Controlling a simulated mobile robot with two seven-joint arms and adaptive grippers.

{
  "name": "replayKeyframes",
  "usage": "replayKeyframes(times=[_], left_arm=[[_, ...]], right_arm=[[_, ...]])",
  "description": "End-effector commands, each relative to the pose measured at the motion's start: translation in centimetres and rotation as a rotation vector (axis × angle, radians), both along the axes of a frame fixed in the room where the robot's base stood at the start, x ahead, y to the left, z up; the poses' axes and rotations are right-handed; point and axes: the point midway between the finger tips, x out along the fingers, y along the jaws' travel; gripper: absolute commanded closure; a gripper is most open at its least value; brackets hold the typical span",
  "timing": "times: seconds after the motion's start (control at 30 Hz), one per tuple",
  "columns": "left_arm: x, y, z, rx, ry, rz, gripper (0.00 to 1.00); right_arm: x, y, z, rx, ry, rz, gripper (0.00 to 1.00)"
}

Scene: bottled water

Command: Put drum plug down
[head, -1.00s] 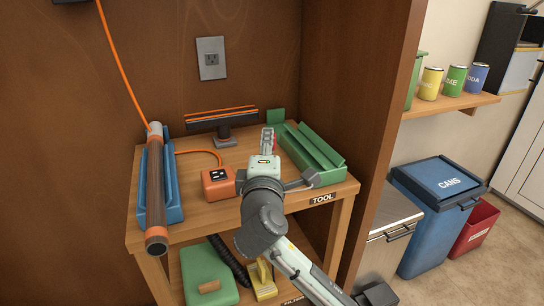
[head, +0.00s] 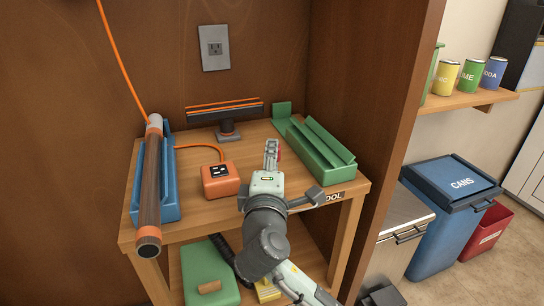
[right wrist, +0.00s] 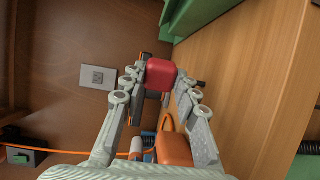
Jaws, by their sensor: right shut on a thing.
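The drum plug (right wrist: 161,74) looks like a small red, rounded block in the right wrist view. My right gripper (right wrist: 158,82) is shut on it, with one finger on each side. In the head view my right gripper (head: 271,150) is over the wooden tool table (head: 190,229), left of the green tray and right of the orange box. Only a sliver of red shows there at the fingers. I cannot tell the exact height of the plug above the tabletop. My left gripper is not in view.
A green tray (head: 318,153) lies at the table's right, and an orange outlet box (head: 219,181) with a cord stands left of the gripper. A blue holder (head: 170,195) with a long brown tool (head: 149,205) is at the left. A black stand (head: 228,128) is behind. Bare wood lies between them.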

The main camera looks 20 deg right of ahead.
Motion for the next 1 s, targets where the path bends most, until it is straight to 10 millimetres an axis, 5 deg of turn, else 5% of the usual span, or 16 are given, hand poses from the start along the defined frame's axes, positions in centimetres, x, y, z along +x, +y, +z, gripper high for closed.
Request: replayKeyframes(times=[0.3, 0.33, 0.5, 0.87, 0.93, 1.0], left_arm=[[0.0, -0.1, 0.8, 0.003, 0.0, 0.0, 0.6], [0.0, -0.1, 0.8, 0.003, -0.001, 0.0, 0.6], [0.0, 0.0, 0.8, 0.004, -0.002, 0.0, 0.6], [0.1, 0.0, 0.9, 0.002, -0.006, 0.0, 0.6], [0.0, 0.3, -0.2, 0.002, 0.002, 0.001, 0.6], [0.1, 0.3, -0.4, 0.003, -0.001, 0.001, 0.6]], right_arm=[[0.0, 0.0, -0.7, 0.0, 0.0, 0.0, 1.0], [0.0, 0.0, -0.7, 0.0, 0.001, 0.0, 0.68], [0.0, 0.0, -0.7, 0.0, 0.0, 0.0, 0.49], [0.0, 0.0, 0.1, 0.0, -0.003, 0.0, 0.49], [0.0, 0.0, 1.1, 0.0, -0.004, -0.001, 0.49], [-1.3, 0.6, 0.3, 0.003, 0.002, 0.002, 0.49]])
